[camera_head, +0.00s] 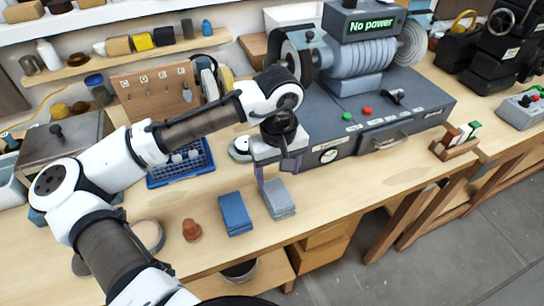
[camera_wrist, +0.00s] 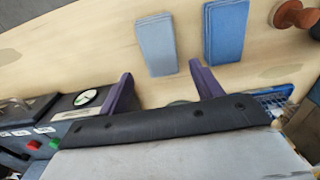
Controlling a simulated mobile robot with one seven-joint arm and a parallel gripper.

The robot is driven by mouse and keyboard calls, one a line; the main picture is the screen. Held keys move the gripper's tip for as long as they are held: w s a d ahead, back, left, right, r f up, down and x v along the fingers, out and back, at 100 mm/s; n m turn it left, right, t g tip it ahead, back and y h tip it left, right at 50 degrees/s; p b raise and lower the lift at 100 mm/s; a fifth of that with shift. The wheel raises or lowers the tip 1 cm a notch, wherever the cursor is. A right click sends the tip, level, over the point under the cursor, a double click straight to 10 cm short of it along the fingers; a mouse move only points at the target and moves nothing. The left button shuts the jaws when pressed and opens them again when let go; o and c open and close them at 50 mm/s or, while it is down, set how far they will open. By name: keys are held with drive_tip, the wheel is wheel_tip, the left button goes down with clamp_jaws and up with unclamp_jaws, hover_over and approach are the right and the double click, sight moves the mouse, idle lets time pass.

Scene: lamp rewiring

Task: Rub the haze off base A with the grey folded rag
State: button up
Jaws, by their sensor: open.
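The grey folded rag (camera_head: 280,198) lies flat on the wooden bench near its front edge; it also shows in the wrist view (camera_wrist: 156,46). My gripper (camera_head: 279,172) is just behind and above the rag, with its purple fingers apart and nothing between them. In the wrist view my fingertips (camera_wrist: 160,71) point toward the rag's near end and do not touch it. Base A is not clearly marked. A round disc (camera_head: 150,233) lies on the left, partly behind my arm, and a pale round piece (camera_head: 240,146) sits behind my gripper; I cannot tell which is base A.
A blue folded rag (camera_head: 235,214) lies just left of the grey one. A reddish-brown knob (camera_head: 191,230) stands further left. A blue tray (camera_head: 180,170) lies behind. The grey machine (camera_head: 400,112) with a "No power" display stands at the back. Bench to the right of the rag is clear.

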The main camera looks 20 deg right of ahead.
sight(277, 194)
drive_tip(key=shift+s+f+b, duration=0.25)
drive_tip(key=shift+b, duration=0.05)
drive_tip(key=shift+f+b, duration=0.3)
drive_tip(key=shift+b, duration=0.05)
wheel_tip(277, 194, down, 4)
drive_tip(key=b, duration=0.3)
drive_tip(key=shift+b, duration=0.4)
drive_tip(key=shift+f+b, duration=0.45)
drive_tip(key=shift+f, duration=0.85)
drive_tip(key=c, duration=0.6)
drive_tip(key=shift+r+p, duration=2.45)
drive_tip(key=shift+r, duration=0.05)
drive_tip(key=shift+c, duration=0.2)
